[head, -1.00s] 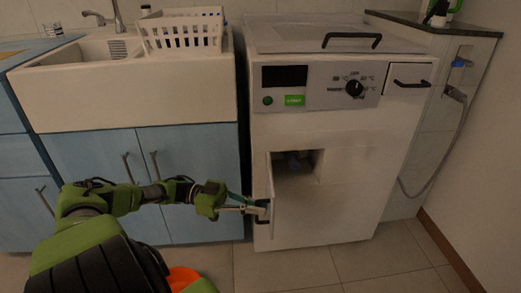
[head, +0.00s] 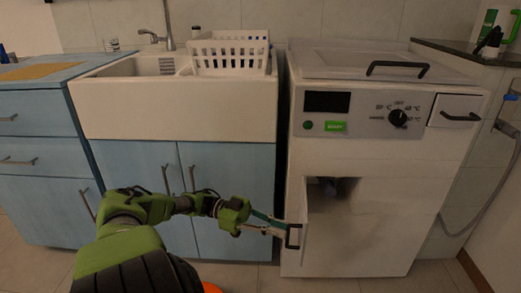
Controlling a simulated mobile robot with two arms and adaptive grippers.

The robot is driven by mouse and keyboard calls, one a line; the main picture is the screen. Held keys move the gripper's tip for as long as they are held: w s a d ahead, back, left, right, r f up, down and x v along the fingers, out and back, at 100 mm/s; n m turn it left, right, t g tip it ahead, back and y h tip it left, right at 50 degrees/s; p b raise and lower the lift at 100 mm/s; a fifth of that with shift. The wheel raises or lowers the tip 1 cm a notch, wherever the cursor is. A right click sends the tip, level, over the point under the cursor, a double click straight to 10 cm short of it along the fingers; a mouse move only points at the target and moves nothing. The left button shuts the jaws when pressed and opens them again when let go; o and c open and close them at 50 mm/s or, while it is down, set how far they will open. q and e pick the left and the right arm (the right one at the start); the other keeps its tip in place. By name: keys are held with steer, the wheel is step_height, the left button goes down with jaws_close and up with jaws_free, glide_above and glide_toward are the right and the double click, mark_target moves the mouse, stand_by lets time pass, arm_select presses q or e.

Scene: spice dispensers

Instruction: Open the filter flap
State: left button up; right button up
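The filter flap (head: 303,215) is a narrow white door low on the left of the white washing machine (head: 400,160). It stands swung out to the left, showing nearly edge-on, with a dark handle (head: 293,237) on it. The opening behind it (head: 330,195) is uncovered, with a small greyish part inside. My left gripper (head: 279,227) is at the handle from the left, its fingertips touching or very close to it. I cannot tell whether the fingers are closed around the handle. My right gripper is not in view.
Blue sink cabinets (head: 222,190) with metal handles stand left of the machine, under a white sink (head: 170,110) with a white basket (head: 230,52). A grey hose (head: 480,205) hangs at the right. Tiled floor lies in front.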

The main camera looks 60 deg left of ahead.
arm_select(q)
steer(key=v, duration=0.9)
steer(key=shift+a, duration=0.1)
stand_by(0.5)
